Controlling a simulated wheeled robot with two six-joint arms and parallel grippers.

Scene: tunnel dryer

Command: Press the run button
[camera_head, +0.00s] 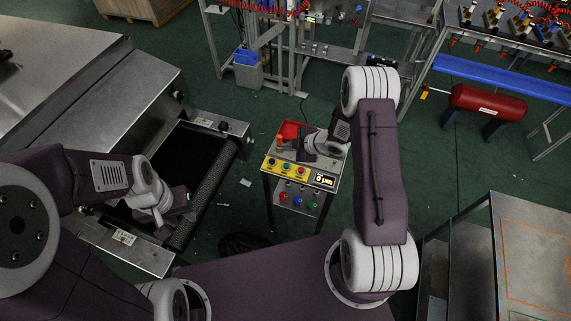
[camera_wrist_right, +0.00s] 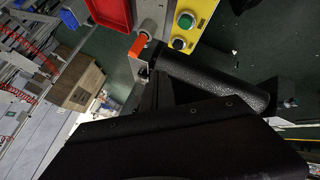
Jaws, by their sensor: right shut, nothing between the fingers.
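A yellow button panel (camera_head: 286,169) with several small round buttons sits on top of a metal control stand in the head view. The labels are too small to read, so I cannot tell which one is the run button. My right gripper (camera_head: 305,147) is shut and empty, just behind the panel's buttons; contact cannot be judged. My left gripper (camera_head: 181,203) hangs over the dark belt, its finger opening unclear.
A red tray (camera_head: 288,132) lies on the stand behind the panel, and a display (camera_head: 324,180) is at its right. A lower shelf has red, blue and green items (camera_head: 297,202). The dryer's belt (camera_head: 212,190) is at left, a metal table (camera_head: 535,245) at right.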

